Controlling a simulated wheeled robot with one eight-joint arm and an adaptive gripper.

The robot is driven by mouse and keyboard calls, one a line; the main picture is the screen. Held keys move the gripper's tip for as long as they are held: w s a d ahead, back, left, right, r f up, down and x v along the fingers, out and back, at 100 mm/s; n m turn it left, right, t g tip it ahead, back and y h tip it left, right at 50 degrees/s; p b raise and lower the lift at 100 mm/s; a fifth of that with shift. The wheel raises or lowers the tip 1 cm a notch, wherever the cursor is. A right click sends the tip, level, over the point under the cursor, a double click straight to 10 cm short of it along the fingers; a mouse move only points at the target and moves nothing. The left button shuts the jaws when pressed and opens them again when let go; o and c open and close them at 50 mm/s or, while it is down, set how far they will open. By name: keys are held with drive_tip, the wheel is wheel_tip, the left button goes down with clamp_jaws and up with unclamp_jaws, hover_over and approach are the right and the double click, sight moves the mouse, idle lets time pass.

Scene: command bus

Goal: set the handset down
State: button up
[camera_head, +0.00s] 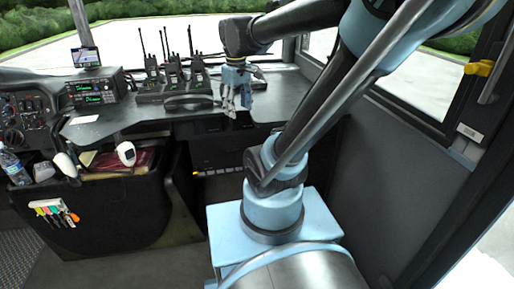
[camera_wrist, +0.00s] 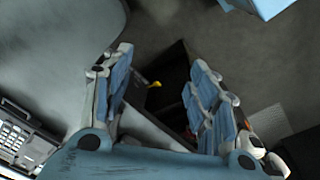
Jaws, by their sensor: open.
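A dark, curved object that looks like the handset (camera_head: 188,102) lies on the grey counter (camera_head: 120,122), in front of the upright radios. My gripper (camera_head: 236,98) is just right of it, pointing down near the counter's front edge, and apart from it as far as I can tell. In the wrist view my gripper (camera_wrist: 160,58) has its two blue-padded fingers spread wide, with nothing held between them. The handset is not clearly seen in the wrist view. A grey device with a keypad (camera_wrist: 22,135) shows there at the lower left.
Several upright black radios (camera_head: 173,72) with antennas stand in a charger behind the handset. A radio unit with green displays (camera_head: 92,90) and a small screen (camera_head: 86,57) are further left. A water bottle (camera_head: 13,166) stands at far left.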

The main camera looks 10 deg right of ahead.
drive_tip(key=s+d+f+m+t, duration=0.1)
drive_tip(key=s+d+f+m, duration=0.3)
drive_tip(key=s+f, duration=0.6)
drive_tip(key=shift+s+d+f+m, duration=0.15)
drive_tip(key=shift+s+f+m, duration=0.15)
drive_tip(key=shift+f+m, duration=0.6)
drive_tip(key=shift+r, duration=0.2)
